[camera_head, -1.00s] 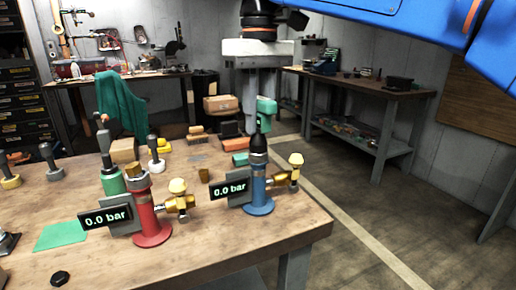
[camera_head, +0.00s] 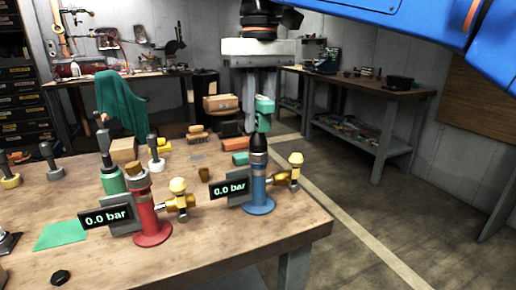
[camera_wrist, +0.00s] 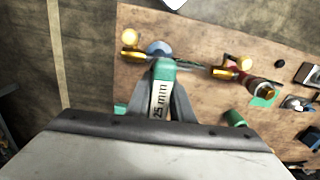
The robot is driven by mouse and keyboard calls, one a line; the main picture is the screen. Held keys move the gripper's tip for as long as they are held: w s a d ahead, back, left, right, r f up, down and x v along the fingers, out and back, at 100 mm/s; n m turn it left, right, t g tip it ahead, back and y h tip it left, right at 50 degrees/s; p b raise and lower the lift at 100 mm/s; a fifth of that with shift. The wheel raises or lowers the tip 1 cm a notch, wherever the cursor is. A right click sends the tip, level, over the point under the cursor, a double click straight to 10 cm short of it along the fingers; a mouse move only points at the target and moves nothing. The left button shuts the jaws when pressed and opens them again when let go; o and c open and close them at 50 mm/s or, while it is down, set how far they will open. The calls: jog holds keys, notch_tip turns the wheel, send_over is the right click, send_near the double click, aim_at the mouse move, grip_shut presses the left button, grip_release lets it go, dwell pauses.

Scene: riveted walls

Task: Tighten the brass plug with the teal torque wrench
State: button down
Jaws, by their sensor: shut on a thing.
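My gripper (camera_head: 259,108) is shut on the teal torque wrench (camera_head: 263,124), above the blue stand (camera_head: 258,198). The wrench's black socket (camera_head: 258,145) points down onto the top of the blue stand, and whatever is under it is hidden. The red stand (camera_head: 149,215) to the left has a brass plug (camera_head: 138,170) on top. The gauge display (camera_head: 230,188) at the blue stand reads 0.0 bar.
Brass valves stick out on the right of the blue stand (camera_head: 290,172) and the red stand (camera_head: 178,196). A green bottle-like tool (camera_head: 112,178) stands behind the red stand. Several knobbed pieces and boxes lie farther back. The bench front has free wood right of the red stand.

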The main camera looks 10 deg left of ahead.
aim_at(259, 97)
jog(key=shift+r, duration=1.5)
jog(key=shift+w+r, duration=0.1)
jog(key=shift+r, duration=1.9)
jog(key=shift+n, duration=1)
jog(key=shift+d, duration=0.1)
